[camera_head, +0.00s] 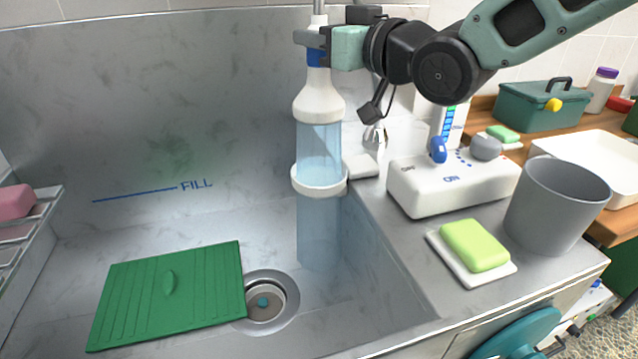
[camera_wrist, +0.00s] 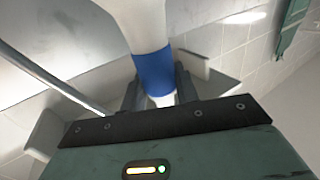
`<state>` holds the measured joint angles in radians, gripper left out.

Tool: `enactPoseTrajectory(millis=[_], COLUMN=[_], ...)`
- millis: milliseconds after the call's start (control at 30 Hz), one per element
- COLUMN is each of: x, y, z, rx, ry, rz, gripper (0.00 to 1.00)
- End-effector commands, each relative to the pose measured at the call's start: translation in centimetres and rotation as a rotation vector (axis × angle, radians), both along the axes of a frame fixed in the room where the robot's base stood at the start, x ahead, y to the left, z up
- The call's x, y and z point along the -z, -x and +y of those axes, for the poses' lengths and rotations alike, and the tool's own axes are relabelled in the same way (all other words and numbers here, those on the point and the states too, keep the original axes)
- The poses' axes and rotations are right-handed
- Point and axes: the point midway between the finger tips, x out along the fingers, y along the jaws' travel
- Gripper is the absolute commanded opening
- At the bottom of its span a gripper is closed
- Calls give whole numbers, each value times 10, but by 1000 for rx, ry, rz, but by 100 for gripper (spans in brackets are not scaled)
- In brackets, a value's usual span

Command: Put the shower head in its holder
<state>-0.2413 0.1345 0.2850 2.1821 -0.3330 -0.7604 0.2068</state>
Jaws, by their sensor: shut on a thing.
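The shower head (camera_head: 318,102) is white, with a bell-shaped end facing down and a blue band on its neck. It hangs upright over the right side of the basin. My gripper (camera_head: 317,40) is shut on its neck; the blue band (camera_wrist: 154,70) shows between the fingers in the wrist view. A white ring holder (camera_head: 320,189) stands out from the basin's right side, below the head and apart from it. A see-through pale blue column (camera_head: 320,150), seemingly water, runs from the head through the ring down to the basin.
A green ribbed board (camera_head: 170,295) lies by the drain (camera_head: 266,302). On the right counter are a white control box (camera_head: 450,185) with a blue lever, a grey cup (camera_head: 556,215) and green soap (camera_head: 473,246). A wire rack (camera_head: 30,235) stands left.

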Motion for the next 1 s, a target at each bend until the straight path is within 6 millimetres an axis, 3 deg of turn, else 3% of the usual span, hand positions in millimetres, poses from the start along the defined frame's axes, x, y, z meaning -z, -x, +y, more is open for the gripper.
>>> enactPoseTrajectory(millis=[267, 733, 1000], x=[3, 38, 38], y=[0, 0, 0], z=[0, 0, 0], rx=[0, 0, 0], ry=[-1, -1, -2], rz=[-1, -1, -2], gripper=[0, 0, 0])
